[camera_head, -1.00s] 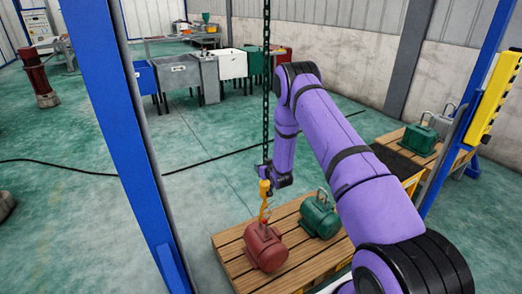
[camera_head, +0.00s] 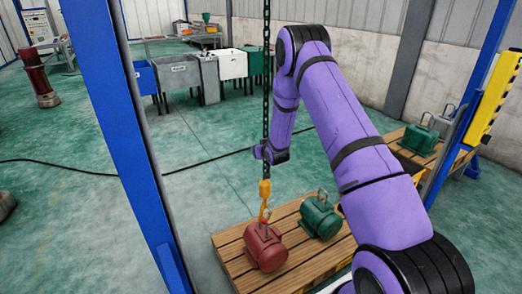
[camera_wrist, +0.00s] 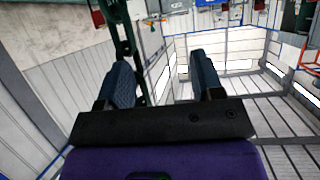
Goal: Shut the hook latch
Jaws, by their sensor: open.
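The yellow hook (camera_head: 265,192) hangs at the end of a dark chain (camera_head: 266,90) in the head view. It meets the lifting ring on top of the red motor (camera_head: 265,247), which sits on a wooden pallet. The latch is too small to make out. My gripper (camera_head: 260,153) is above the hook, beside the chain. In the wrist view, my gripper (camera_wrist: 158,80) has its two dark pads wide apart with nothing between them. The chain (camera_wrist: 123,40) passes by the left pad there. The hook is not seen in the wrist view.
A green motor (camera_head: 321,216) sits on the pallet (camera_head: 235,262) to the right of the red one. A blue post (camera_head: 125,130) stands at the left, and a yellow box (camera_head: 492,98) is on the right post. Several bins stand behind.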

